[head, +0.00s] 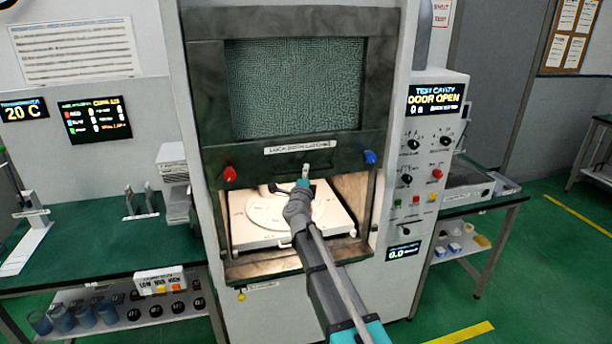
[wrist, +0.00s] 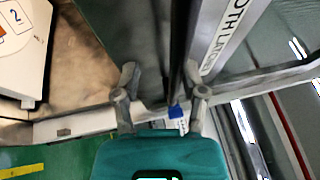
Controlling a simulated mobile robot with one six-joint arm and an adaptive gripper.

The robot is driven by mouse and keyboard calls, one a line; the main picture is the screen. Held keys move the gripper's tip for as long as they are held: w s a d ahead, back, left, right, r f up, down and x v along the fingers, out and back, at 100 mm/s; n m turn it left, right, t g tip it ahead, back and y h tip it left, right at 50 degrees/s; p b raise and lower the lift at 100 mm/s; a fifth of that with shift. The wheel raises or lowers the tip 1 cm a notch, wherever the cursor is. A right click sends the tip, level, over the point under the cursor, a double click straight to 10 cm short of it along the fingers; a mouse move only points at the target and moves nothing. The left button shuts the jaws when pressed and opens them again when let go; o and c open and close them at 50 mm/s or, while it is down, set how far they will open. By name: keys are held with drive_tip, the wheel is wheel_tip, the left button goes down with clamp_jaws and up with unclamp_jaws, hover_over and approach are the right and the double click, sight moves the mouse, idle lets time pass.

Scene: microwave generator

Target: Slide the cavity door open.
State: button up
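The cavity door (head: 205,120) is a dark panel with a mesh window. It is raised, leaving the lower part of the cavity (head: 345,190) exposed. A panel display (head: 436,98) reads "DOOR OPEN". My gripper (head: 303,186) is at the door's lower edge, just under the label, and partly covers the opening. In the wrist view its fingers (wrist: 162,82) are spread apart. A dark bar of the door (wrist: 178,50) runs between them, close to the right finger; contact cannot be told.
A white tray with a round plate (head: 270,212) sits inside the cavity. A red knob (head: 229,174) and a blue knob (head: 370,157) flank the door's lower edge. Green-topped benches stand left (head: 95,235) and right (head: 475,203). The floor at right is clear.

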wheel_tip(320, 180, down, 20)
drive_tip(key=b, duration=1.8)
drive_tip(key=shift+r+b, duration=0.25)
drive_tip(key=shift+b, duration=0.15)
drive_tip(key=shift+s, duration=0.1)
drive_tip(key=b+v, duration=0.2)
drive_tip(key=v, duration=1.3)
drive_tip(key=shift+s+b, duration=0.3)
drive_tip(key=shift+b, duration=0.1)
idle(1.3)
drive_tip(key=shift+w, duration=0.1)
idle(0.5)
drive_tip(key=w+d+r+n+g+y+p, duration=0.5)
drive_tip(key=d+n+g+y+p, duration=0.3)
drive_tip(key=y+p, duration=0.4)
drive_tip(key=shift+d+r+n+p, duration=0.6)
drive_tip(key=shift+d+r, duration=0.1)
drive_tip(key=shift+d, duration=0.1)
